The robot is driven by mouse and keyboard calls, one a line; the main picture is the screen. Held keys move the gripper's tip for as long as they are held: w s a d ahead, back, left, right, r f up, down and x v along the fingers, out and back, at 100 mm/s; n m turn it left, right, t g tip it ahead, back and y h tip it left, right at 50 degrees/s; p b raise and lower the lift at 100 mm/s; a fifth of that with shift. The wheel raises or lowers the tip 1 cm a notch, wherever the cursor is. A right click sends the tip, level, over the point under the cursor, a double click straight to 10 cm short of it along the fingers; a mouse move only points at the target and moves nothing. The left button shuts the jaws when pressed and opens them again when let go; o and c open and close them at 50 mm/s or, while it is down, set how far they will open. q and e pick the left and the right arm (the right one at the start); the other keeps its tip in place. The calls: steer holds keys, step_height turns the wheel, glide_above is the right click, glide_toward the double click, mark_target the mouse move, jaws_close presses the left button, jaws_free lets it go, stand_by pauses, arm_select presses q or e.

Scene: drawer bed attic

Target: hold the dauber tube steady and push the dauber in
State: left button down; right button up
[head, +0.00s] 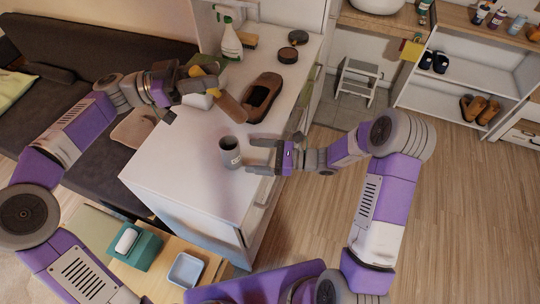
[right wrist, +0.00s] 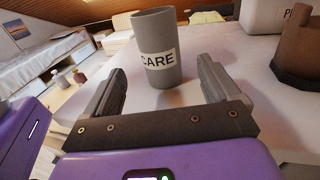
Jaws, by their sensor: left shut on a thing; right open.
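A grey open-topped tube labelled CARE (head: 230,152), which looks like the dauber tube, stands upright on the white cabinet top. It also shows in the right wrist view (right wrist: 158,50), with nothing sticking out of its mouth. My right gripper (head: 262,157) is open beside it, low over the top. Its two fingers point at the tube, which is centred between them and just beyond their tips. My left gripper (head: 190,86) is shut on a yellow-tan piece (head: 203,71), possibly the dauber, above the cabinet's far left part. The fingers hide part of this piece.
A brown shoe (head: 261,97) lies on the cabinet top (head: 190,175) behind the tube. A green-and-white spray bottle (head: 231,42) and round tins (head: 288,55) are farther back. The front of the top is clear.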

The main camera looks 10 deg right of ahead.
mark_target(233, 154)
steer(key=x, duration=0.7)
steer(key=shift+a, duration=0.2)
steer(key=c, duration=1)
arm_select(q)
steer(key=c, duration=1.4)
jaws_free()
arm_select(e)
steer(key=shift+c, duration=0.6)
arm_select(q)
jaws_close()
steer(key=d+y, duration=0.1)
steer(key=d+f+y, duration=0.1)
steer(key=s+d+m+y, duration=0.1)
steer(key=y, duration=0.1)
steer(key=shift+f+g, duration=0.3)
steer(key=shift+f, duration=0.1)
steer(key=shift+d+f+y, duration=0.1)
steer(key=shift+f+y, duration=0.4)
steer(key=shift+y, duration=0.4)
